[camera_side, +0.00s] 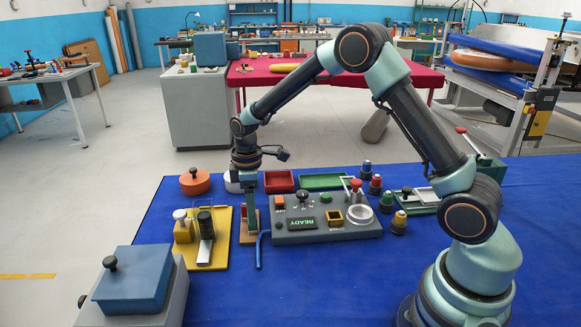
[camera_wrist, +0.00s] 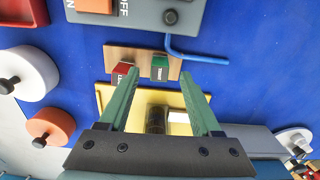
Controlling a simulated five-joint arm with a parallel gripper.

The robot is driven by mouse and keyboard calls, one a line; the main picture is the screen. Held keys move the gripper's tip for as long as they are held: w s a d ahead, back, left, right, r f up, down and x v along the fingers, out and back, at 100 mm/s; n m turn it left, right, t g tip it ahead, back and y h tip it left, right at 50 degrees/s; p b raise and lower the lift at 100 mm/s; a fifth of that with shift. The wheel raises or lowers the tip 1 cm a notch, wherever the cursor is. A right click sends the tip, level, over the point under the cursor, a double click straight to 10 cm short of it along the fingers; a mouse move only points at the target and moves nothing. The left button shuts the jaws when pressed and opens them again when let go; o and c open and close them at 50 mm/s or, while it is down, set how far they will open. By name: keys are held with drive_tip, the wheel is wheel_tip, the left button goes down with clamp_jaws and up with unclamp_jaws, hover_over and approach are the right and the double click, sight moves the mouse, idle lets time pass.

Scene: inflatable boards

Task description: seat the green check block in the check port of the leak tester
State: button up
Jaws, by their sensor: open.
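The green check block (camera_wrist: 160,62) stands on a wooden rack beside a red block (camera_wrist: 123,68).
The wooden rack (camera_side: 244,236) has a blue hose (camera_side: 259,252) close on its right. A yellow plate (camera_side: 217,255) with upright fittings lies to its left. Red (camera_side: 279,182) and green (camera_side: 320,181) trays lie behind the tester. Bare blue mat lies in front.

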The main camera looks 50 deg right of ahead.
drive_tip(key=shift+f, duration=1.3)
clamp_jaws()
drive_tip(key=shift+r, duration=0.1)
